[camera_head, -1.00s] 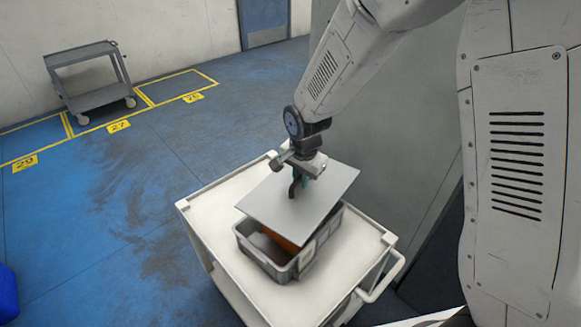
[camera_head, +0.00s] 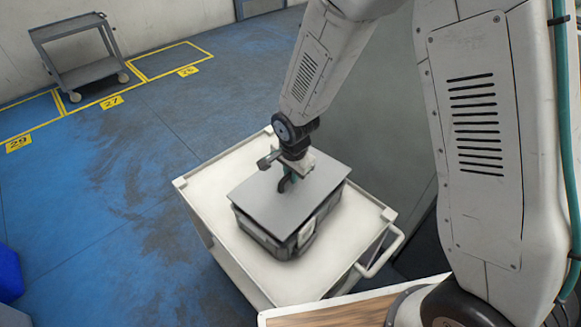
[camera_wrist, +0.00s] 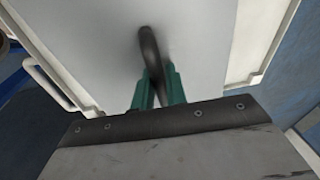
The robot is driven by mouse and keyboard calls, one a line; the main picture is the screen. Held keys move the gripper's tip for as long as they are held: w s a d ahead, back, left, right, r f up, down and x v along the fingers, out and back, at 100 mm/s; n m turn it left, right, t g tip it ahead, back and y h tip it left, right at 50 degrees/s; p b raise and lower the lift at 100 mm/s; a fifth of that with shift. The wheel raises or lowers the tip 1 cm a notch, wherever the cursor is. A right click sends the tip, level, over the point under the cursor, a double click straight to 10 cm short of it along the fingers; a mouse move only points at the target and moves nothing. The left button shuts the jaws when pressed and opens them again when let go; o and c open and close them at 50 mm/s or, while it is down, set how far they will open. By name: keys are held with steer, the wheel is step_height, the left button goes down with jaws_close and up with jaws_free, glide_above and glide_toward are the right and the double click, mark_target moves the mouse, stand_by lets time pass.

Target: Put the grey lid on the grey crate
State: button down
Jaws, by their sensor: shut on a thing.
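The grey lid (camera_head: 272,198) is a flat plate with a dark loop handle (camera_wrist: 151,60) on top. It lies level over the grey crate (camera_head: 290,243), covering its opening; I cannot tell whether it is fully seated on the rim. The crate stands on a white cart, and its inside is hidden. My gripper (camera_head: 286,184) points down at the lid's middle, with its green fingers (camera_wrist: 160,90) shut on the handle. In the wrist view the lid (camera_wrist: 100,40) fills the middle.
The white cart top (camera_head: 330,262) has bare room around the crate, with raised corners and a push handle (camera_head: 382,252) at right. A wooden surface (camera_head: 340,308) is at the bottom. A grey trolley (camera_head: 80,55) stands far left, and a blue bin (camera_head: 8,272) at the left edge.

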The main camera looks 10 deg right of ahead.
steer(key=shift+f, duration=1.85)
steer(key=c, duration=1.3)
jaws_free()
steer(key=shift+c, duration=0.2)
steer(key=shift+r, duration=4.5)
